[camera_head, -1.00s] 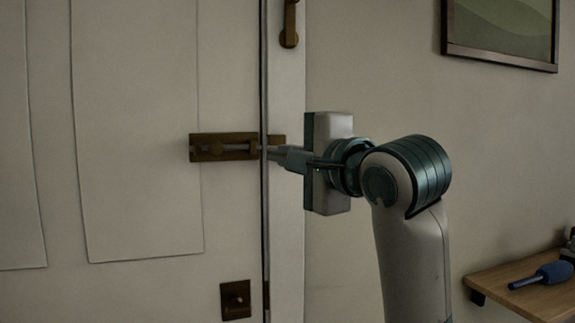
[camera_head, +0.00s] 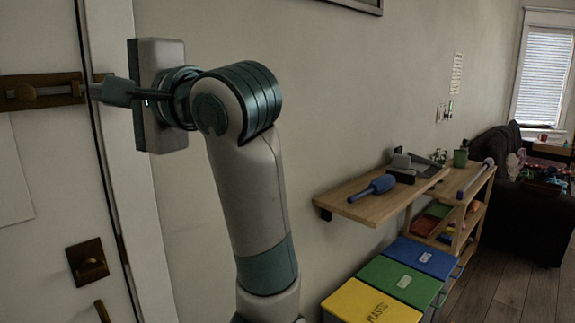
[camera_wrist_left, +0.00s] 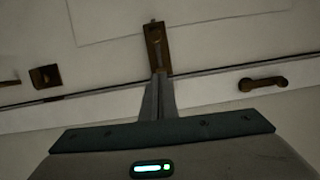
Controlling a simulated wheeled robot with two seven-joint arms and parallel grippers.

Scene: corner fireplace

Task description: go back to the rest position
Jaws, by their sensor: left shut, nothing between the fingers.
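My left gripper (camera_head: 94,91) is shut with nothing between its fingers, at the left of the head view. Its fingertips are in front of the door's edge, by the right end of the brass bolt (camera_head: 38,92) on the white door (camera_head: 40,160). In the left wrist view the thin closed fingers (camera_wrist_left: 157,82) point at the bolt plate (camera_wrist_left: 156,47); I cannot tell whether they touch it. My left forearm hides part of the wall. My right gripper is not in view.
A wooden shelf (camera_head: 345,208) on the right wall holds a blue-handled tool (camera_head: 372,188). Below stand yellow (camera_head: 370,303), green (camera_head: 400,281) and blue (camera_head: 425,257) bins. A dark sofa (camera_head: 540,220) is farther back. Wooden floor (camera_head: 490,285) shows between bins and sofa.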

